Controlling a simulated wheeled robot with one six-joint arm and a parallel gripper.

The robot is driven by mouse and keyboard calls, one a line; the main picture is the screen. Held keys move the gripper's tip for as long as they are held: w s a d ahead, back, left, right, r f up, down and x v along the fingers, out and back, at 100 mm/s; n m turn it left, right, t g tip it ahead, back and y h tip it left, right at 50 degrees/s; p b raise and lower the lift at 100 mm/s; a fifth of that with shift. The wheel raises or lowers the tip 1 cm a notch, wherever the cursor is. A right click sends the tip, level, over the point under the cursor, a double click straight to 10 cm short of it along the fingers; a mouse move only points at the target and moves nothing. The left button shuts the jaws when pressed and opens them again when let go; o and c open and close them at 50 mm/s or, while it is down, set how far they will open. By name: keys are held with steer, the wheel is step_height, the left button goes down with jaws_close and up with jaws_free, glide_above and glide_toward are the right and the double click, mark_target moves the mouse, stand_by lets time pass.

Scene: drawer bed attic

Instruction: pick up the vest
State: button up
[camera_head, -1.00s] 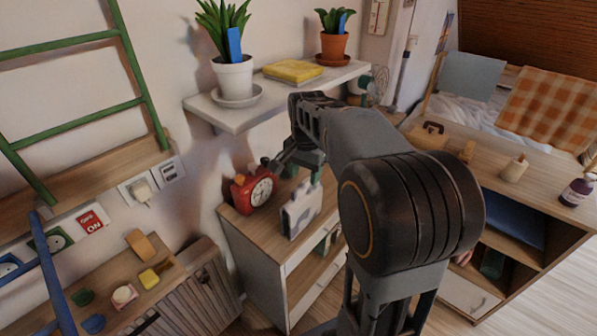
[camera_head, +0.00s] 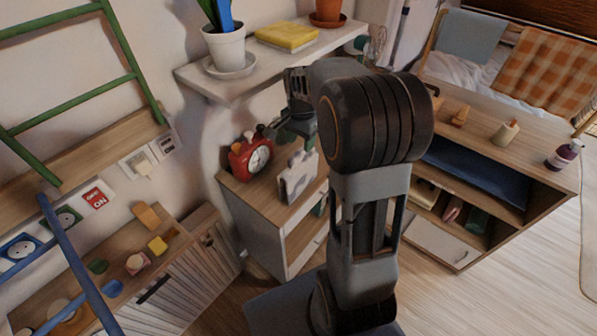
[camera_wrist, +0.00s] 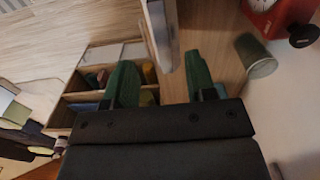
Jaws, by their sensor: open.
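I cannot make out a vest for certain. A pale, flat item with a notched outline (camera_head: 298,177) stands upright on the small cabinet, right of the red alarm clock; I cannot tell if it is the vest. My gripper (camera_wrist: 162,85) is open, its two green fingers apart and nothing held between them. In the wrist view, a pale upright slab (camera_wrist: 160,32) lies ahead, in line with the gap between the fingers. In the head view, my arm hides much of the gripper, above and behind the pale item.
The red alarm clock (camera_head: 250,157) stands close left of the pale item. A white shelf (camera_head: 225,90) with potted plants and a yellow book (camera_head: 287,37) overhangs the cabinet (camera_head: 262,205). A green cup (camera_wrist: 257,55) shows in the wrist view. Right are a desk and a bed with cloths.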

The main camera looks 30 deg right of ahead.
mark_target(299, 151)
steer(key=shift+w+a+f, duration=0.1)
steer(key=shift+f, duration=1.2)
steer(key=shift+a+f, duration=0.1)
steer(key=shift+f, duration=1.2)
jaws_close()
